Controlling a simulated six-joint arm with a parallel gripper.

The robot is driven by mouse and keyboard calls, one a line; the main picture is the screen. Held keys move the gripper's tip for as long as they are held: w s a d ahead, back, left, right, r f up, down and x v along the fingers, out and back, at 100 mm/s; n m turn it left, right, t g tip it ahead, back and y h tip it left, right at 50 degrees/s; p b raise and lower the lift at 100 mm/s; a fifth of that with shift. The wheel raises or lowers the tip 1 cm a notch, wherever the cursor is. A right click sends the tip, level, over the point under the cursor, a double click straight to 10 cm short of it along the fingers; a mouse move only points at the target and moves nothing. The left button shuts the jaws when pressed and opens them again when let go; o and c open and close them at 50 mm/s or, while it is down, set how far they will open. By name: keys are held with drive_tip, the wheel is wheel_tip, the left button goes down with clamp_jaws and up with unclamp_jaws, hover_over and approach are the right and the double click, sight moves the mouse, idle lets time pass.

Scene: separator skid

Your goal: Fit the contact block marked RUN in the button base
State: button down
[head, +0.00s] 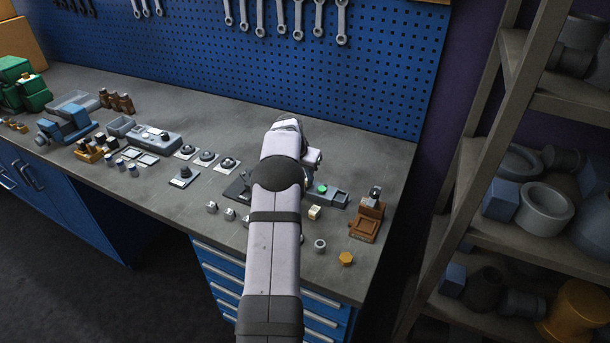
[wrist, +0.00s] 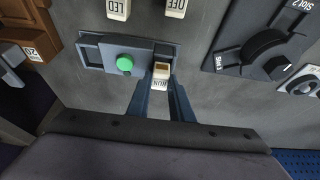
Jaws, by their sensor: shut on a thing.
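The contact block marked RUN (wrist: 160,84) is cream-coloured and sits between the two blue fingers of my gripper (wrist: 162,80) in the wrist view. My gripper is shut on it. The block overlaps the right end of the base, by a dark opening. I cannot tell whether it is above the base or partly in it. In the head view the base (head: 340,197) shows right of my arm, which hides my gripper.
Blocks marked LED (wrist: 117,9) and OFF (wrist: 174,8) lie close to the base. A dark rotary switch (wrist: 265,50) stands to the right. A brown fixture (wrist: 28,45) is at the left; it also shows in the head view (head: 366,218).

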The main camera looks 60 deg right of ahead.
drive_tip(key=shift+f+b, duration=0.55)
drive_tip(key=shift+f, duration=0.25)
drive_tip(key=c, duration=1.2)
unclamp_jaws()
drive_tip(key=shift+f, duration=0.1)
drive_tip(key=shift+s, duration=0.1)
drive_tip(key=shift+r+p, duration=2.3)
drive_tip(key=shift+r, duration=1.3)
